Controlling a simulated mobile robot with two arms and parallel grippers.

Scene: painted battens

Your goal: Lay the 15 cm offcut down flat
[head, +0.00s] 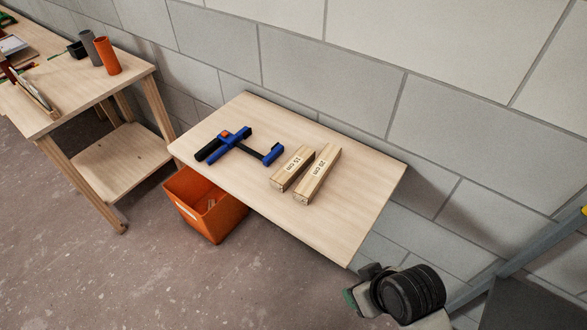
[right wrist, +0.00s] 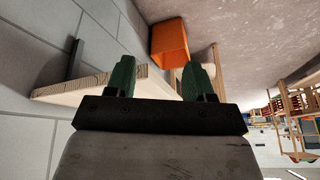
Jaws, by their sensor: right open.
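The 15 cm offcut (head: 291,169) is a short pale wooden batten with its length printed on the face turned up to me. In the head view it lies lengthwise on the small wooden table (head: 225,165). A longer labelled batten (head: 318,173) lies beside it on the right, with a narrow gap between them. My right gripper (head: 358,285) is off the table's near right corner, away from both battens. In the right wrist view its two green fingers (right wrist: 159,80) are spread with nothing between them. My left gripper is not in view.
A blue and black clamp (head: 238,146) lies on the table left of the battens. An orange crate (head: 207,205) stands on the floor by the table. A workbench (head: 75,85) with tubes is at the left, a block wall (head: 330,85) behind. The table's right part is clear.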

